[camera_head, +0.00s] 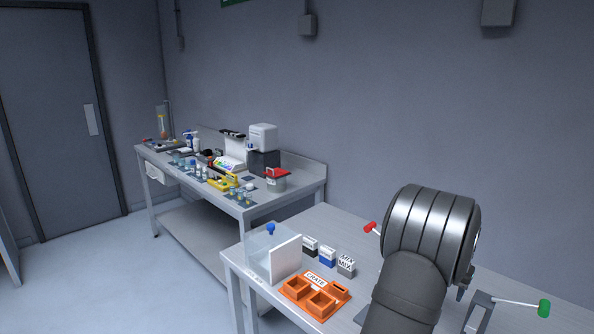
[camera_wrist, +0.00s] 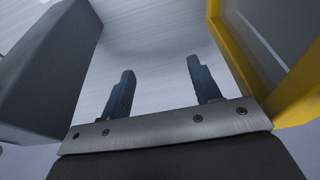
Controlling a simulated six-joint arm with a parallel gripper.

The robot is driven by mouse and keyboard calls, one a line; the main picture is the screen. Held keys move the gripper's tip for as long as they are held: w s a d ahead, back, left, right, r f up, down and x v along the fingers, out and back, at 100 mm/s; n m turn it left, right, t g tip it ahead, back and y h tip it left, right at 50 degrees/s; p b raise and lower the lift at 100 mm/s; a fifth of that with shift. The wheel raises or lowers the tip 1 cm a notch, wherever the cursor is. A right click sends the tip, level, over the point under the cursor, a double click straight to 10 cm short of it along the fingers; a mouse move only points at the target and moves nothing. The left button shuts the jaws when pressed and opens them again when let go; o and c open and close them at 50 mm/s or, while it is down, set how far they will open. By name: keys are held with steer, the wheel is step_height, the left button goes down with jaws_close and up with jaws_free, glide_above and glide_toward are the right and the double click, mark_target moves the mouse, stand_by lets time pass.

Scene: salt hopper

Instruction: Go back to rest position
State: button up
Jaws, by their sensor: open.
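My gripper (camera_wrist: 163,90) shows in the wrist view with its two dark fingers apart and nothing between them. Behind the fingers is a bare, pale brushed-metal surface (camera_wrist: 150,45). A dark grey block-like body (camera_wrist: 48,65) stands close on the left of the fingers, and a yellow-edged frame (camera_wrist: 290,95) with a grey panel stands close on the right. In the head view my arm's large grey links cover the right part of the near table, and my gripper is hidden there.
The near table (camera_head: 335,220) holds an orange crate (camera_head: 322,315), a clear box with a white panel (camera_head: 286,262) and several small boxes (camera_head: 327,256). A red-tipped lever (camera_head: 370,227) and a green-tipped lever (camera_head: 543,308) flank my arm. A cluttered bench (camera_head: 312,183) stands behind.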

step_height(320, 180, down, 5)
steer(key=shift+r, duration=0.1)
steer(key=v, duration=0.2)
steer(key=shift+r, duration=0.35)
steer(key=shift+s+a+r, duration=0.15)
steer(key=shift+r, duration=0.35)
